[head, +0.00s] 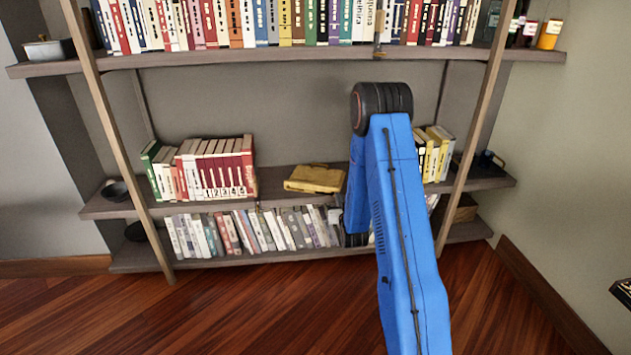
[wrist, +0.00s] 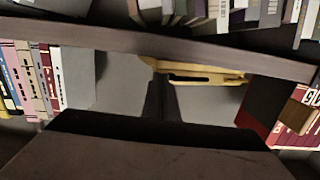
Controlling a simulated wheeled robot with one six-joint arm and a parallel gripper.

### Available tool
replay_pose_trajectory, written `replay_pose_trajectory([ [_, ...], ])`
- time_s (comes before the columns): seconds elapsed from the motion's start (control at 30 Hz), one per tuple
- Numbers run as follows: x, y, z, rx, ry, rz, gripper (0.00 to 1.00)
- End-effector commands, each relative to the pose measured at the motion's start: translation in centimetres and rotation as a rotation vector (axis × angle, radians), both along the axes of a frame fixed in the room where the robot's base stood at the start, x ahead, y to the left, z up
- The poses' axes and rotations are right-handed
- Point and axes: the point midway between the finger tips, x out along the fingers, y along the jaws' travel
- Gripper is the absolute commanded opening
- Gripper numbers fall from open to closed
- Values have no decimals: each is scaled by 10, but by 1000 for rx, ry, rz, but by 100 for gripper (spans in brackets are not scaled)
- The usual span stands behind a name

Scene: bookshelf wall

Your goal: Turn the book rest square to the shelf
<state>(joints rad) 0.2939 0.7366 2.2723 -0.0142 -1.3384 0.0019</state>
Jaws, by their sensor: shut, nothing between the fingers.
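The yellow book rest (head: 315,179) lies flat on the middle shelf, in the gap between the book groups, and sits turned at an angle to the shelf's front edge. In the wrist view the yellow rest (wrist: 205,72) shows just beyond the fingertips, partly cut off by the shelf board. My gripper (wrist: 163,88) is shut and empty, its dark fingers pointing toward the rest. I cannot tell whether they touch it. In the head view my blue arm hides the gripper.
Red and white books (head: 215,168) stand left of the rest, and yellow books (head: 433,152) stand to its right, partly behind my arm. The middle shelf board (wrist: 130,42) crosses the wrist view. A row of books (head: 250,230) fills the lower shelf.

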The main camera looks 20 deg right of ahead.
Motion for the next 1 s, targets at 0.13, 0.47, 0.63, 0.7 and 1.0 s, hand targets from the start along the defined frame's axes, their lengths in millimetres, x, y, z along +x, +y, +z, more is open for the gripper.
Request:
replay_pose_trajectory([
  [0.13, 0, 0, 0, 0, 0, 0, 0],
  [0.47, 6, -2, 0, 0, -1, 0, 0],
  [0.63, 14, -4, 0, 0, 0, 0, 0],
  [0.7, 17, -5, 0, 0, 0, 0, 0],
  [1.0, 31, -9, 0, 0, -1, 0, 0],
])
